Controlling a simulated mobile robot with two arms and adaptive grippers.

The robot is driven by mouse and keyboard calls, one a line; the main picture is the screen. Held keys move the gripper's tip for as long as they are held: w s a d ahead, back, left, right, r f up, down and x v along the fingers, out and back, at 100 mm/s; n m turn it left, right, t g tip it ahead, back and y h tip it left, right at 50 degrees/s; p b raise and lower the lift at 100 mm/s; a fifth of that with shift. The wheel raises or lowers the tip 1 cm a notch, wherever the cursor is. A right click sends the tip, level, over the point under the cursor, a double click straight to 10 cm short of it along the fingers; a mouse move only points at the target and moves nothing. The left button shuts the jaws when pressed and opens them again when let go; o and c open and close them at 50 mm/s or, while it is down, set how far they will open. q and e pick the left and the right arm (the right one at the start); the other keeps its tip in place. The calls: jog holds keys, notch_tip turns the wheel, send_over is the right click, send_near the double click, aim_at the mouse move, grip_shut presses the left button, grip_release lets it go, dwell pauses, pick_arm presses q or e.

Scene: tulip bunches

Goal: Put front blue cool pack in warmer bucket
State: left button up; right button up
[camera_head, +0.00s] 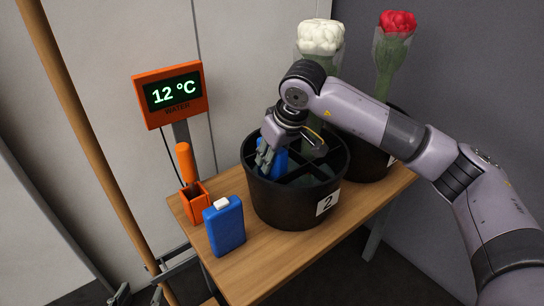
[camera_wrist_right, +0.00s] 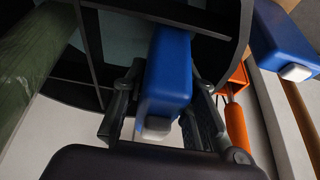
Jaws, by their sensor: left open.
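A blue cool pack (camera_head: 225,228) with a white cap stands upright on the table's front left; the right wrist view also shows it (camera_wrist_right: 283,38). A second blue pack (camera_head: 280,157) is in the left part of the black divided bucket (camera_head: 268,204) labelled 2. My right gripper (camera_head: 266,158) reaches down there. In the right wrist view its fingers (camera_wrist_right: 166,88) close on both sides of this pack (camera_wrist_right: 168,70), whose white cap faces the camera. The pack's lower end is hidden. My left gripper (camera_head: 137,277) shows only partly at the bottom left, open and empty.
An orange display (camera_head: 170,94) reads 12 °C WATER. An orange holder (camera_head: 196,204) with an orange-handled tool stands left of the bucket. Another black bucket (camera_head: 376,165) is behind right. White and red wrapped flowers rise behind. A wooden pole (camera_head: 95,140) leans at left.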

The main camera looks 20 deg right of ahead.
jog(key=o, duration=0.5)
jog(key=v, duration=1.2)
jog(key=shift+w+r, duration=0.1)
